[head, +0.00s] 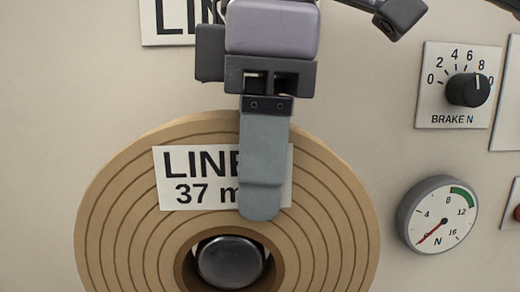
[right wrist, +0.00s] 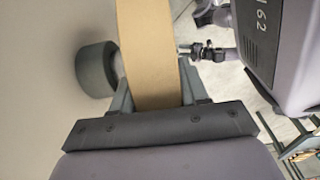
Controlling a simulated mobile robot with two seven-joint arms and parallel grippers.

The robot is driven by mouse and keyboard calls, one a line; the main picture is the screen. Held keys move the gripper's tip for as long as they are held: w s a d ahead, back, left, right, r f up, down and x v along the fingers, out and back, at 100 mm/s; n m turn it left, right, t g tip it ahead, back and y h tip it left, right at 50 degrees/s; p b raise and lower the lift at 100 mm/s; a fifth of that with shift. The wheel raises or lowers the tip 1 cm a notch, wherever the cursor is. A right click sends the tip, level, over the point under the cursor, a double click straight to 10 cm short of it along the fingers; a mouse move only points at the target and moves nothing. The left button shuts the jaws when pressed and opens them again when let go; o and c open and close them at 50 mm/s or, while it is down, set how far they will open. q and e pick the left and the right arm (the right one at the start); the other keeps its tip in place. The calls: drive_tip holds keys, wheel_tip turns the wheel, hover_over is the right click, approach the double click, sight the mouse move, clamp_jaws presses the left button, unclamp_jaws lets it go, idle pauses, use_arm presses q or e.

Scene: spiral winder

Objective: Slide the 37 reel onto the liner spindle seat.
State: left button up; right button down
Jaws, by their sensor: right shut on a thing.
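The 37 reel (head: 130,215) is a broad tan disc with dark rings and a white label (head: 178,180), partly covered by my gripper. My right gripper (head: 262,205) is shut on the reel's upper rim, one grey finger lying down its front face. The right wrist view shows the reel's tan edge (right wrist: 147,50) between the fingers. The dark, round end of the liner spindle (head: 230,262) shows inside the reel's hole, roughly centred. How deep the spindle sits in the reel cannot be told. The reel's bottom is cut off. My left gripper is not clearly in view.
A pale upright panel (head: 60,80) stands behind the reel. At right it carries a brake knob (head: 468,90) and a round gauge (head: 437,215). A sign (head: 180,30) is partly hidden above. The right wrist view shows a dark grey cylinder (right wrist: 97,68) between panel and reel.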

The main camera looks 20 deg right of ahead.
drive_tip(key=shift+w+d+r+p, duration=0.15)
drive_tip(key=shift+w+r+p, duration=0.1)
drive_tip(key=shift+w+p, duration=0.3)
drive_tip(key=shift+w+d+p, duration=0.25)
drive_tip(key=shift+w+p, duration=0.5)
drive_tip(key=shift+w, duration=0.1)
drive_tip(key=shift+w+d+p, duration=0.25)
drive_tip(key=shift+w+p, duration=0.55)
drive_tip(key=shift+p, duration=0.2)
drive_tip(key=shift+w+d+p, duration=0.1)
drive_tip(key=shift+w+p, duration=0.25)
drive_tip(key=shift+p, duration=0.05)
drive_tip(key=shift+w+f+b, duration=0.2)
drive_tip(key=shift+f+b, duration=0.2)
drive_tip(key=shift+b, duration=0.05)
drive_tip(key=shift+c, duration=2.4)
unclamp_jaws()
drive_tip(key=shift+f, duration=0.15)
